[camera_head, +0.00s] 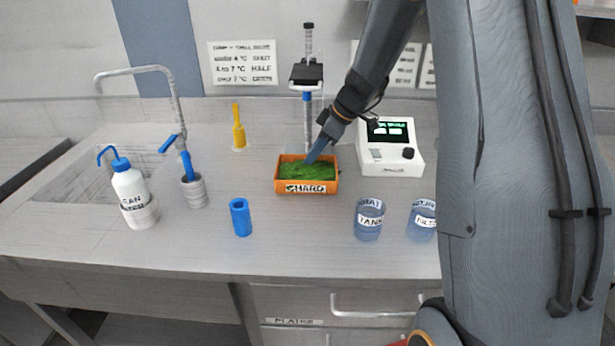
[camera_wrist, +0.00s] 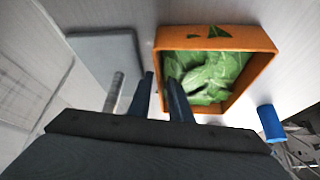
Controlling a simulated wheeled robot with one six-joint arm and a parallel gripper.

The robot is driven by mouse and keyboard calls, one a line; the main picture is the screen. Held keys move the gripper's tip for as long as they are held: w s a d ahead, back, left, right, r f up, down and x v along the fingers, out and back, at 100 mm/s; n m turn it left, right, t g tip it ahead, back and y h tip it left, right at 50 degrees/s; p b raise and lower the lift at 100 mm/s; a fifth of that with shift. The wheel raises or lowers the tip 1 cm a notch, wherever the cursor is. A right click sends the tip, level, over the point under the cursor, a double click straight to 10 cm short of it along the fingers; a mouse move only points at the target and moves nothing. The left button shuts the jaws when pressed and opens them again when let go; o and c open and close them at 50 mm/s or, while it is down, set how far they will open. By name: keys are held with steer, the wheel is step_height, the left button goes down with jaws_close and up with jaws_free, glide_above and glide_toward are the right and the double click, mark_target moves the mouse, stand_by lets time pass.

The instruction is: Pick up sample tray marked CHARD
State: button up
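The sample tray marked CHARD (camera_head: 306,187) is a small orange open box of green leaves on the counter, its label facing front. In the wrist view the tray (camera_wrist: 262,42) fills the upper right. My gripper (camera_head: 312,158) points down at the tray's back part in the head view. In the wrist view my gripper (camera_wrist: 159,78) has its two fingers apart, one on each side of the line of the tray's left wall. Whether either finger touches the wall cannot be told.
Behind the tray is a stand (camera_head: 307,75) with a dark platform. A white device (camera_head: 390,158) stands close right. Two labelled beakers (camera_head: 369,222) (camera_head: 421,222) are front right, a blue cylinder (camera_head: 240,218) front left.

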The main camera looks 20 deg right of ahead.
steer(key=shift+f+b, duration=0.15)
steer(key=shift+b, duration=0.15)
jaws_close()
stand_by(0.5)
